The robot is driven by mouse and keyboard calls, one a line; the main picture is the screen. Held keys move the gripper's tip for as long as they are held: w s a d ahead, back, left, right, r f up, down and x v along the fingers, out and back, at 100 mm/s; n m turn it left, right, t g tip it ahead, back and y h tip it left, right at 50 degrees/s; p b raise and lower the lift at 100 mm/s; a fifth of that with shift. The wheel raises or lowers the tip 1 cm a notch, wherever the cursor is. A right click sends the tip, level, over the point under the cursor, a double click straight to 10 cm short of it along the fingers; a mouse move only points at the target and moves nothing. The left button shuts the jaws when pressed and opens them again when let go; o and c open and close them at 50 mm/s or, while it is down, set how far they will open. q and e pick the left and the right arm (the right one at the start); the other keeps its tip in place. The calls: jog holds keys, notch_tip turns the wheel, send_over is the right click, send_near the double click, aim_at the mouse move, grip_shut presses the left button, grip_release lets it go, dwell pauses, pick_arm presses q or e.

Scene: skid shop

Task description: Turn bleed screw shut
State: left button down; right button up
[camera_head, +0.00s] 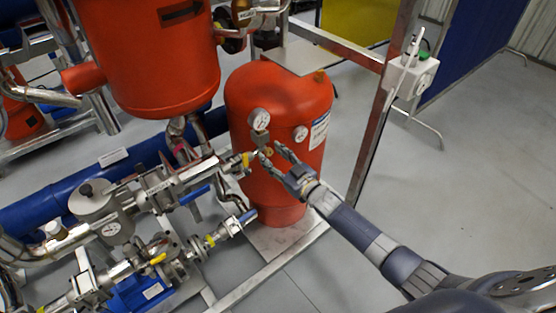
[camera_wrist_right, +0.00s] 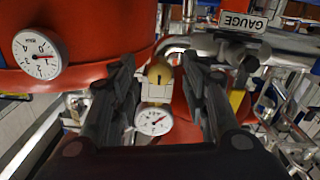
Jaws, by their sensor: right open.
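A small brass bleed screw with a dark slot (camera_wrist_right: 159,72) shows in the right wrist view, on a pale block above a round gauge (camera_wrist_right: 153,120). In the head view a small brass spot (camera_head: 268,150) shows by the fingertips, in front of the smaller red tank (camera_head: 290,100). My right gripper (camera_head: 271,151) is open, its fingers pointing at this fitting. In the right wrist view the fingers (camera_wrist_right: 158,66) stand on either side of the screw with gaps to it. Whether either finger touches anything cannot be told. My left gripper is not in view.
Steel pipes and valves (camera_head: 160,190) crowd the left side. A steel frame post (camera_head: 375,140) stands to the right, behind my forearm. Grey floor (camera_head: 470,180) is open at right.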

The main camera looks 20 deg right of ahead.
jog(key=v, duration=1.2)
jog(key=s+d+f+m+g+h, duration=0.15)
jog(key=s+f, duration=0.35)
jog(key=f, duration=0.5)
jog(key=s+d+f+m+g+h, duration=0.1)
jog(key=s+f+g+h, duration=0.3)
jog(key=f, duration=0.6)
jog(key=s+d+f+m+g, duration=0.1)
jog(key=s+d+f+g, duration=0.1)
jog(key=s+f, duration=0.6)
jog(key=s+a+f+g, duration=0.1)
jog(key=s+f+g, duration=0.1)
jog(key=s+f, duration=0.4)
jog(key=s+a+f+g, duration=0.2)
jog(key=s+f, duration=0.4)
jog(key=s, duration=0.8)
jog(key=s+a+f+g, duration=0.2)
jog(key=s+f+g, duration=0.2)
jog(key=s, duration=0.6)
notch_tip(320, 180, down, 2)
jog(key=shift+s+a+f+h, duration=0.1)
jog(key=shift+s+a+h, duration=0.15)
jog(key=shift+s+h, duration=0.15)
jog(key=shift+g, duration=0.25)
jog(key=shift+c, duration=0.4)
